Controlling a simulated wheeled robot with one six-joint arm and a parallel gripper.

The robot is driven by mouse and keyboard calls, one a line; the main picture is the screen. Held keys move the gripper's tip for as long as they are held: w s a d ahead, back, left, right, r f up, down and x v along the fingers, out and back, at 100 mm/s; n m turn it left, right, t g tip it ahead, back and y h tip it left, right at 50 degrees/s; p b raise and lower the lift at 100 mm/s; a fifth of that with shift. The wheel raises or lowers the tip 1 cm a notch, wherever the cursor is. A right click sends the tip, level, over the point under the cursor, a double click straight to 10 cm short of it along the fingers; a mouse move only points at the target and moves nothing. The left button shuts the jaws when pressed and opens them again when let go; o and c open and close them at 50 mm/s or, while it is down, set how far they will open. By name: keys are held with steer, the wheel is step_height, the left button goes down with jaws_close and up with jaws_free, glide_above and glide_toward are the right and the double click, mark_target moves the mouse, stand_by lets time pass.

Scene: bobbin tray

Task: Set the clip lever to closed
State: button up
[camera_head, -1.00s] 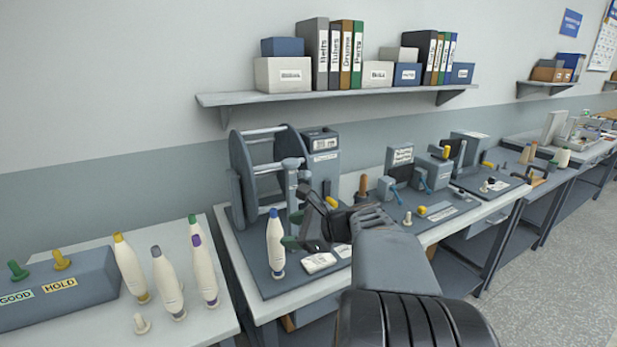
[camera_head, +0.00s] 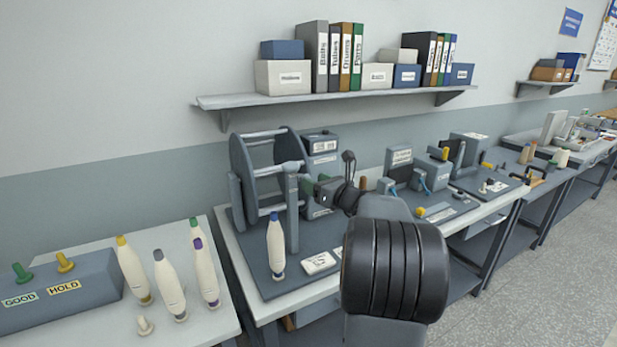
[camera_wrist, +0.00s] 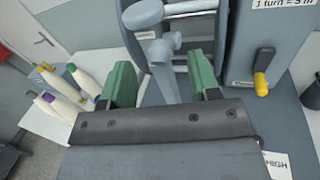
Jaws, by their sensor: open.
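My gripper (camera_head: 322,188) is open and empty, raised beside the reel stand's upright grey post (camera_head: 292,215). In the wrist view, its two green fingers (camera_wrist: 162,82) are well apart. The grey post (camera_wrist: 163,70), with rounded fittings at its top, shows beyond and between them; I cannot tell whether they touch it. A yellow-handled lever (camera_wrist: 261,84) sits on a grey panel to the right of the fingers, apart from them, its handle pointing down. No label visible names a clip lever, so I cannot tell which part it is. My gripper and wrist hide part of the stand in the head view.
The reel (camera_head: 245,180) stands behind the post. A white bobbin with a blue tip (camera_head: 275,247) stands in front, near a white label card (camera_head: 319,262). More bobbins and a GOOD/HOLD block (camera_head: 70,290) are on the left table. A shelf (camera_head: 330,98) hangs above.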

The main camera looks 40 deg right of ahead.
mark_target(295, 169)
steer(key=shift+w+a, duration=0.15)
steer(key=shift+w, duration=0.65)
steer(key=shift+w+a, duration=0.1)
steer(key=shift+w, duration=0.7)
steer(key=shift+p, duration=0.35)
steer(key=c, duration=0.9)
steer(key=r+g+p, duration=0.1)
steer(key=p, duration=0.3)
steer(key=shift+w+r, duration=0.15)
steer(key=shift+r, duration=0.2)
steer(key=g+p, duration=0.1)
steer(key=p, duration=0.4)
steer(key=shift+w+r+m+g, duration=0.2)
steer(key=shift+r+m+g, duration=0.05)
steer(key=shift+m+g, duration=0.15)
steer(key=shift+w+d+f+g+p, duration=0.1)
steer(key=shift+f+g+p, duration=0.1)
steer(key=shift+g+p, duration=0.4)
steer(key=shift+f, duration=0.1)
